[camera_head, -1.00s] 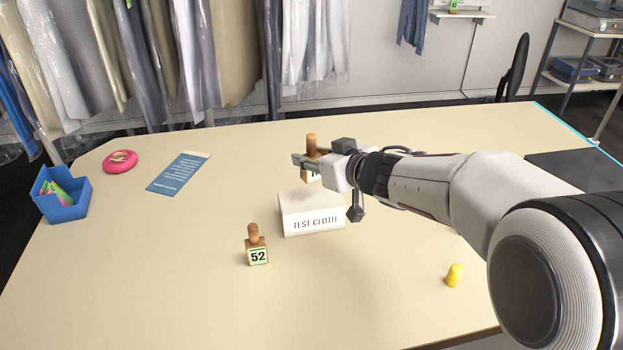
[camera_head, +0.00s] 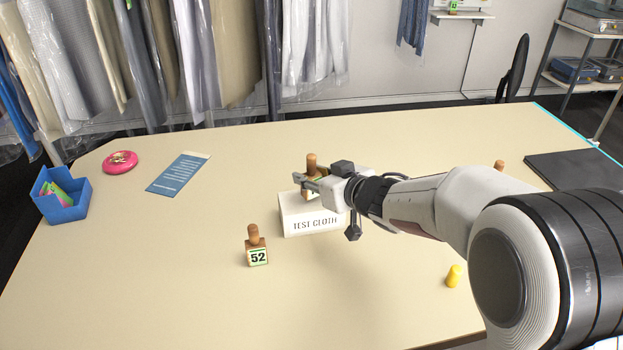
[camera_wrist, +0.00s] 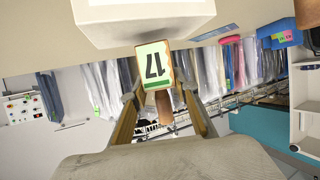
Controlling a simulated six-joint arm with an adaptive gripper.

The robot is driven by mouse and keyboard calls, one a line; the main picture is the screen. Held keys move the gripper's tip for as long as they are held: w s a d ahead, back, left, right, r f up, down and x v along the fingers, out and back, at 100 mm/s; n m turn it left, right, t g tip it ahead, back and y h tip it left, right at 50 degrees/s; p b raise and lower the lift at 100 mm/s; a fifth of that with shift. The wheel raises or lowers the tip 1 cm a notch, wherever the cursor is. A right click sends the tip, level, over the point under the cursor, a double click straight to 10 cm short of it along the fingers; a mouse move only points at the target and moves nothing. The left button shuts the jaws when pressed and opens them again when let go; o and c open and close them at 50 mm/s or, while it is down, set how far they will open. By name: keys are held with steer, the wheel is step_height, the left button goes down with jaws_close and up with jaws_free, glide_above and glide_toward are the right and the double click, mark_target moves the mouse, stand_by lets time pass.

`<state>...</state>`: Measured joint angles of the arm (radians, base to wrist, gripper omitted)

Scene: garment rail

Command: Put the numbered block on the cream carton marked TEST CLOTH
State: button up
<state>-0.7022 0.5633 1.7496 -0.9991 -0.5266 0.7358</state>
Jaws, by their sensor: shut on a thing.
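My gripper (camera_head: 306,181) is shut on a wooden numbered block by its brown peg handle (camera_head: 311,162). In the wrist view the block (camera_wrist: 154,66) shows a green-edged label that reads 17, upside down, between the two fingers (camera_wrist: 165,112). The cream carton (camera_head: 317,223) marked TEST CLOTH stands mid-table, and also fills the top of the wrist view (camera_wrist: 145,22). The held block is upright over the far part of the carton top; I cannot tell whether it touches. The fingers partly hide it in the head view.
Another block marked 52 (camera_head: 257,252) stands front-left of the carton. A yellow peg (camera_head: 453,276) stands at front right. A brown peg top (camera_head: 499,164) shows behind my arm, near a dark mat (camera_head: 573,171). A blue bin (camera_head: 62,204), pink disc (camera_head: 120,162) and blue card (camera_head: 178,174) lie left.

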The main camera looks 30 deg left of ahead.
steer(key=shift+f, duration=0.55)
steer(key=shift+f, duration=0.1)
steer(key=o, duration=1.1)
steer(key=shift+v, duration=6)
